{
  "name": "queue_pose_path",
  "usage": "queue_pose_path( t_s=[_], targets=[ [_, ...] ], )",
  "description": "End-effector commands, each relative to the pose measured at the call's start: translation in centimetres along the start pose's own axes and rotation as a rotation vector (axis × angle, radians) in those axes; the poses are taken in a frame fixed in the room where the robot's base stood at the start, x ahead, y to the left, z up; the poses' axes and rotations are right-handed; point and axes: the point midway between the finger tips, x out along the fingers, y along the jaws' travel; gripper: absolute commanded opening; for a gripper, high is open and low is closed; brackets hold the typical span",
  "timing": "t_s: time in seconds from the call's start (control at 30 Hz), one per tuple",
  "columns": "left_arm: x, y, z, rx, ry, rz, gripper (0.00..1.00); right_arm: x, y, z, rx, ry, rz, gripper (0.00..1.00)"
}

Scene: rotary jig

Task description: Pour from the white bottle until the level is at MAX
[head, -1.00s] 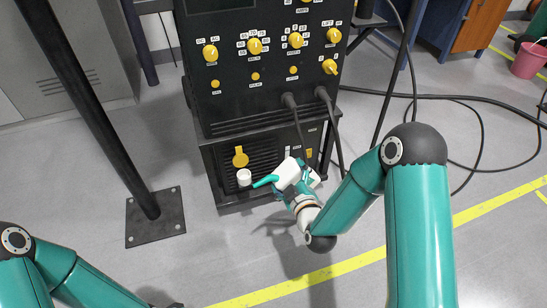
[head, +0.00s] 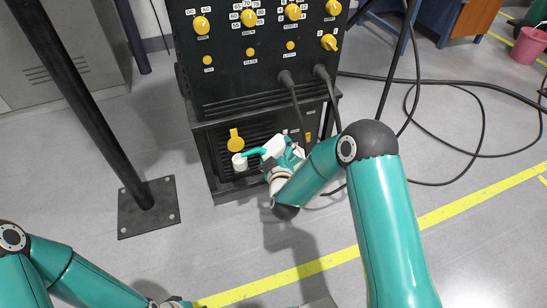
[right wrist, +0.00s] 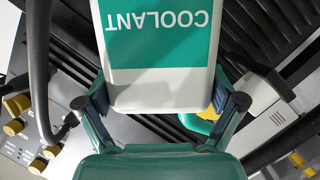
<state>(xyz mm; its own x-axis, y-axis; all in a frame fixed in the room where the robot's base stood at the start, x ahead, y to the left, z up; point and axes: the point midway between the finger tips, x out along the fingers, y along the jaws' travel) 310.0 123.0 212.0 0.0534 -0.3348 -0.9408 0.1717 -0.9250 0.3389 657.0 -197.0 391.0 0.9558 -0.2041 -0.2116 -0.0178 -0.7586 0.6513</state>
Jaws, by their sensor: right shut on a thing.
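The white bottle (head: 273,147) has a teal spout and stands out at the front of the black machine in the head view. My right gripper (head: 284,166) is shut on it. The bottle is tilted, and its spout tip points left, at or just above the white filler neck (head: 239,162); contact cannot be told. In the right wrist view the bottle (right wrist: 160,80) fills the space between the fingers, with COOLANT upside down on a teal label. The liquid level and any MAX mark are too small to read.
The black machine (head: 255,95) carries yellow knobs and plugged-in cables. A yellow round cap (head: 236,140) sits just above the neck. A black post on a floor plate (head: 150,207) stands at left. Cables (head: 470,145) lie on the floor at right.

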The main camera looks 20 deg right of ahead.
Motion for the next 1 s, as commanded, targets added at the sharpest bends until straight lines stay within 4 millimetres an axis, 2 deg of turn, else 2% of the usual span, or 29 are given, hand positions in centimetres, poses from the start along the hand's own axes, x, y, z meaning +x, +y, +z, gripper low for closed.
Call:
queue_pose_path(
  t_s=[0.03, 0.17, 1.0],
  targets=[
    [0.8, -0.3, 0.0, 0.0, 0.0, 0.0, 0.4, 0.8, -0.5, 0.1, 0.006, -0.002, 0.017, 0.24],
    [0.7, -0.3, 0.0, 0.0, 0.0, 0.0, 0.4, 1.4, -0.7, -0.1, 0.007, -0.018, 0.033, 0.24],
    [-1.6, 0.6, 0.0, 0.0, 0.001, 0.0, 0.4, 0.7, 1.1, -2.3, -0.25, -0.018, 0.108, 0.24]
  ],
)
